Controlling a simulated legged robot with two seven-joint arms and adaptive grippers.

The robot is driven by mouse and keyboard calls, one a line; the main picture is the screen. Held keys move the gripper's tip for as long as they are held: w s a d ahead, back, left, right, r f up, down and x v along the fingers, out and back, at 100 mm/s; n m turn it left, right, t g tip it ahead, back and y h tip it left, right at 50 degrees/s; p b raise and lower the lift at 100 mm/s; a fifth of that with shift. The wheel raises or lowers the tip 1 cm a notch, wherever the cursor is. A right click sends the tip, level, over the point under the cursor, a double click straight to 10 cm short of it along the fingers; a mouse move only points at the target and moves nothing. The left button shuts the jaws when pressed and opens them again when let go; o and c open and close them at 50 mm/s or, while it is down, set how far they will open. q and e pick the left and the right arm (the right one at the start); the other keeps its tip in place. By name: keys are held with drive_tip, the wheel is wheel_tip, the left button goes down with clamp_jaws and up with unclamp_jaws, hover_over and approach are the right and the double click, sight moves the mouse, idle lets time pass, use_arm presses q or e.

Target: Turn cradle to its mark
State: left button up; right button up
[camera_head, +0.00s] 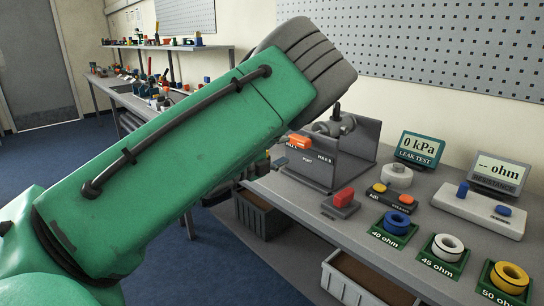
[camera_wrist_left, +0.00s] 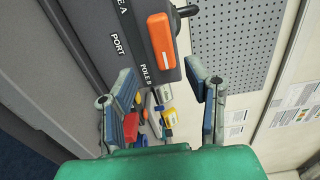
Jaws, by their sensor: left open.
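The cradle (camera_head: 342,158) is a grey bracket on the table, right of my arm in the head view, with a metal fitting (camera_head: 335,124) in it. Its front plate reads POLE A, POLE B and PORT. An orange handle (camera_head: 299,141) sits by this plate; in the left wrist view the orange handle (camera_wrist_left: 160,40) is beside the POLE B label. My left gripper (camera_wrist_left: 160,80) is open and empty, its fingers spread below the handle, apart from it. In the head view my green forearm hides most of the gripper. My right gripper is not in view.
Right of the cradle are a red block (camera_head: 344,197), a button box (camera_head: 391,197), a leak-test display (camera_head: 419,150), a resistance display (camera_head: 499,177) and several ring parts on green pads, including the 45 ohm pad (camera_head: 443,255). Bins (camera_head: 365,280) stand below the table edge.

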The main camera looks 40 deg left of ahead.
use_arm(q)
drive_tip(key=shift+s, duration=2.3)
drive_tip(key=s+d+f+n+g+y, duration=0.1)
drive_tip(key=s+d+f+n+g, duration=0.2)
drive_tip(key=f, duration=0.5)
drive_tip(key=s+f+n+g+y, duration=0.1)
drive_tip(key=s+f+n+g, duration=0.2)
drive_tip(key=f, duration=0.4)
drive_tip(key=s+d+f+n+g+y, duration=0.25)
drive_tip(key=f+n, duration=0.25)
drive_tip(key=f, duration=0.3)
drive_tip(key=s+d+f+n+g+h, duration=0.1)
drive_tip(key=s+d+f+n+g, duration=0.2)
drive_tip(key=s, duration=0.9)
drive_tip(key=s+d+f+n+g+h, duration=0.2)
drive_tip(key=s+d+f+n+g, duration=0.2)
drive_tip(key=s+d, duration=0.7)
wheel_tip(320, 180, down, 5)
drive_tip(key=shift+s+r+g, duration=0.15)
drive_tip(key=shift+s+g, duration=0.2)
drive_tip(key=shift+g, duration=0.6)
drive_tip(key=shift+w+a, duration=0.1)
drive_tip(key=shift+w, duration=0.05)
